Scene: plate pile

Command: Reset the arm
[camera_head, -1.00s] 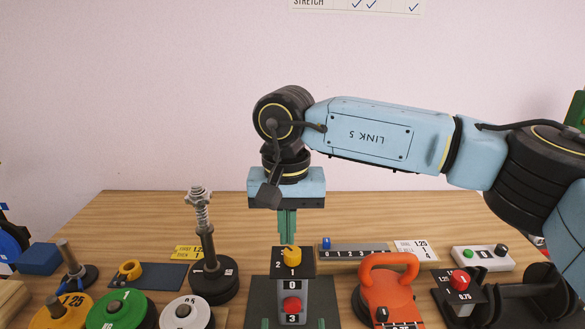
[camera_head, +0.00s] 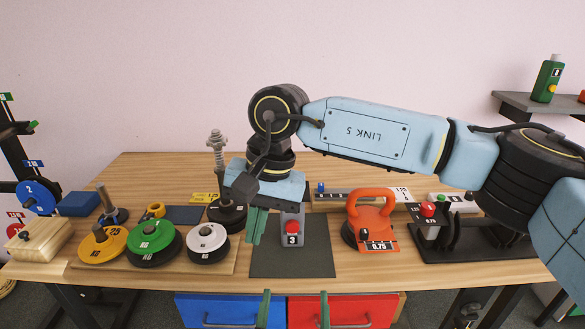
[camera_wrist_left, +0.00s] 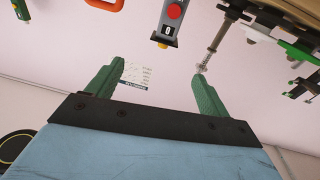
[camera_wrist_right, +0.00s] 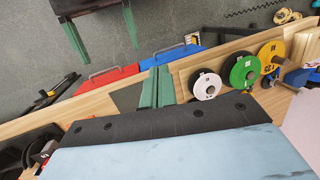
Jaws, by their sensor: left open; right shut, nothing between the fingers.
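My right arm comes in from the right in the head view, with its blue link bent at the wrist. Its gripper (camera_head: 255,226) is shut and empty, fingers tilted downward over the dark mat (camera_head: 290,262), left of the box with a red knob (camera_head: 292,228). The shut fingers also show in the right wrist view (camera_wrist_right: 157,86). My left gripper (camera_head: 295,308) is open and empty at the bottom edge of the head view, in front of the drawers. Its parted fingers show in the left wrist view (camera_wrist_left: 158,72). The rest of my left arm is out of the head view.
Yellow, green and white plates (camera_head: 151,237) lie on a board at the left. An orange kettlebell-like weight (camera_head: 371,222) and a black stand (camera_head: 470,240) are to the right. Blue and red drawers (camera_head: 342,312) sit under the table edge. A shelf holds a green bottle (camera_head: 548,78).

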